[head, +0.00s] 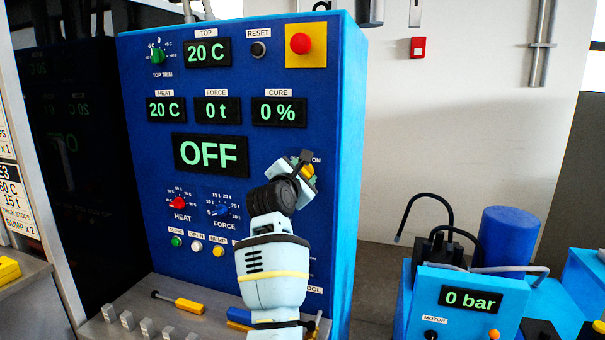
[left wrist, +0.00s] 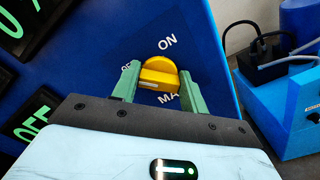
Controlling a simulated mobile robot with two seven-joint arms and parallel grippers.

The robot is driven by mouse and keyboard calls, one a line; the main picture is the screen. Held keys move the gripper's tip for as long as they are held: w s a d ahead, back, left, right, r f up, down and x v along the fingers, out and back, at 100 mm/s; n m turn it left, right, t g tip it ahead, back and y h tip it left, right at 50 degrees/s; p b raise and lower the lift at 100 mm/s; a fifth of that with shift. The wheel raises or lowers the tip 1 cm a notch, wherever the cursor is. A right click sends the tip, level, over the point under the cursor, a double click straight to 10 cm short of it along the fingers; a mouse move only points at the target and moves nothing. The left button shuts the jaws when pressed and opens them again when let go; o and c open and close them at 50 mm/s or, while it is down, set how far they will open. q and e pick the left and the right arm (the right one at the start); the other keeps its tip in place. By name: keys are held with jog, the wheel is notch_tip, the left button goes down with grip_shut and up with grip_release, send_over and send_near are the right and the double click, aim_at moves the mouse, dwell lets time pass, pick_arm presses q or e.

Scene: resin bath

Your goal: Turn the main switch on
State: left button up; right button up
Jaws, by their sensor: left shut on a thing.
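The main switch is a yellow rotary knob (left wrist: 158,76) on the blue panel, with "ON" lettered beside it and other lettering partly hidden. My left gripper (left wrist: 160,71) has its green fingers on both sides of the knob and is shut on it. In the head view my left gripper (head: 301,168) is at the right part of the panel and hides most of the switch. The large panel display (head: 211,154) reads OFF. My right gripper is in neither view.
The blue control panel (head: 150,215) carries a red emergency button (head: 300,43), a red heat knob (head: 178,203) and a blue force knob (head: 220,210). A yellow-handled tool (head: 189,306) lies on the grey ledge below. A blue pump unit (head: 468,300) reading 0 bar stands at right.

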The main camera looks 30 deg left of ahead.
pick_arm(q)
jog(key=shift+m, duration=0.4)
jog(key=m, duration=0.3)
jog(key=shift+f+m, duration=0.15)
jog(key=shift+m, duration=0.25)
jog(key=m, duration=1.3)
jog(key=shift+f, duration=0.3)
jog(key=shift+m, duration=0.3)
jog(key=o, duration=1)
jog(key=shift+s, duration=0.1)
jog(key=shift+v, duration=3.85)
